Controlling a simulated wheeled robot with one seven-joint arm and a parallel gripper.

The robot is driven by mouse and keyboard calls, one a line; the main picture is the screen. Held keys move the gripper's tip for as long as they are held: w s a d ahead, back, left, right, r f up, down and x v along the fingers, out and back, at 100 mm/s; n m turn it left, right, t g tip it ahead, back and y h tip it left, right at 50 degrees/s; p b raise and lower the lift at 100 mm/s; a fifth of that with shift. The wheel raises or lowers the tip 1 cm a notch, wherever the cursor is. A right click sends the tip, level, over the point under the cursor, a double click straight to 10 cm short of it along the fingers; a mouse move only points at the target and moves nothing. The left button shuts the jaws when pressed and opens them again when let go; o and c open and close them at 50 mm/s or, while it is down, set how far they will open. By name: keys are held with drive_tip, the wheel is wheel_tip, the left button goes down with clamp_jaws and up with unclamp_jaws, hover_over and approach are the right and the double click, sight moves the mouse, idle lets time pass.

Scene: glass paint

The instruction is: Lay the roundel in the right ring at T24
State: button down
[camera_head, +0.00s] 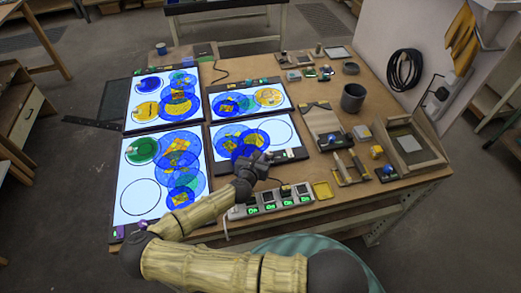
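Several lit white panels lie on the wooden table with blue, yellow and green discs on them. The lower right panel (222,132) has overlapping blue discs (229,146) on its left and an empty dark ring (284,131) on its right. The lower left panel (128,168) has a green disc (142,150) at its top and an empty ring (140,197) below it. My gripper (263,157) is over the front edge of the lower right panel, below its blue discs. Its fingers are too small to tell open from shut. No roundel is clearly visible in it. No label T24 is readable.
A power strip (272,201) with green lights lies at the front edge. Tools (342,166), a grey cup (353,98), a tilted frame (409,145) and small boxes crowd the right side. Bare wood shows between the panels and tools.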

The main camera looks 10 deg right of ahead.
drive_tip(key=shift+r+n+y, duration=0.15)
drive_tip(key=shift+n+y, duration=0.15)
drive_tip(key=shift+s+d+r+n+t+y+p, duration=0.1)
drive_tip(key=shift+s+n+t+y+p, duration=0.05)
drive_tip(key=shift+n+t+y+p, duration=0.2)
drive_tip(key=shift+s+d+r+n+t+y+p, duration=0.1)
drive_tip(key=shift+d+r+n+t+y+p, duration=0.25)
drive_tip(key=shift+r+n+y+p, duration=0.45)
drive_tip(key=r+n+y, duration=0.1)
drive_tip(key=r, duration=0.1)
drive_tip(key=s+r+n+y+p, duration=0.1)
drive_tip(key=r+n+y+p, duration=0.1)
drive_tip(key=r+y, duration=0.1)
drive_tip(key=shift+s+d+r, duration=0.15)
drive_tip(key=shift+r, duration=0.15)
drive_tip(key=shift+d, duration=0.15)
